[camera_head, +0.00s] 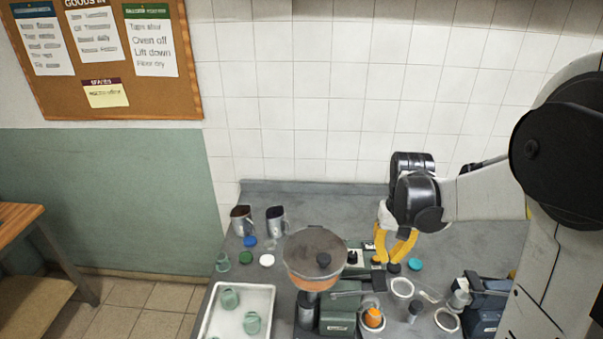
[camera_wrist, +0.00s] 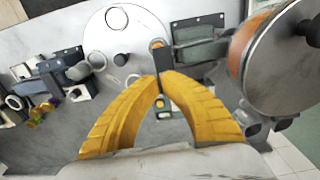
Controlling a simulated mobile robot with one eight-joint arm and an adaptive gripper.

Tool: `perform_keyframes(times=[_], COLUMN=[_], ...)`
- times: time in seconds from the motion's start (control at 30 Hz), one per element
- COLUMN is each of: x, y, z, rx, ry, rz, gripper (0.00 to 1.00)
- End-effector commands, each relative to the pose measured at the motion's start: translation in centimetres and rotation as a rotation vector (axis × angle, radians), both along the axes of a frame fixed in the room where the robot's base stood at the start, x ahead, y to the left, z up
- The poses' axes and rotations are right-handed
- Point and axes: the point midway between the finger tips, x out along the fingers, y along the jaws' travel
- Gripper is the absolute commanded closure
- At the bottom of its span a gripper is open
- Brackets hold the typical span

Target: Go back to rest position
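My gripper (camera_head: 393,264) has yellow fingers and hangs low over the grey workbench (camera_head: 335,197), right of the lidded pan. In the wrist camera, my gripper (camera_wrist: 161,76) shows its two fingers converging on dark tips that look closed together. I see no jar or lid between them. Small devices and a pale round plate (camera_wrist: 115,35) lie beyond and below the tips. Exact height above the bench is hard to tell.
A lidded pan (camera_head: 315,250) stands close left of my gripper. Metal jugs (camera_head: 276,220), loose lids (camera_head: 267,260) and a white tray (camera_head: 268,293) with green jars are farther left. A cup with an orange thing (camera_head: 373,318) is in front. The bench's back strip is clear.

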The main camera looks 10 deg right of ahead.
Motion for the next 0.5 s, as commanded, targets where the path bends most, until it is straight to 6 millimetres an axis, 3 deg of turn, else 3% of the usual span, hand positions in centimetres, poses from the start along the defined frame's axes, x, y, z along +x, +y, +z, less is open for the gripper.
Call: perform_keyframes(times=[0.17, 0.5], x=[-0.6, -5.8], y=[1.6, 9.5], z=[-0.7, -4.7], rx=[-0.015, -0.076], ry=[-0.05, -0.351], rz=[0.027, 0.166], gripper=[1.0, 1.0])
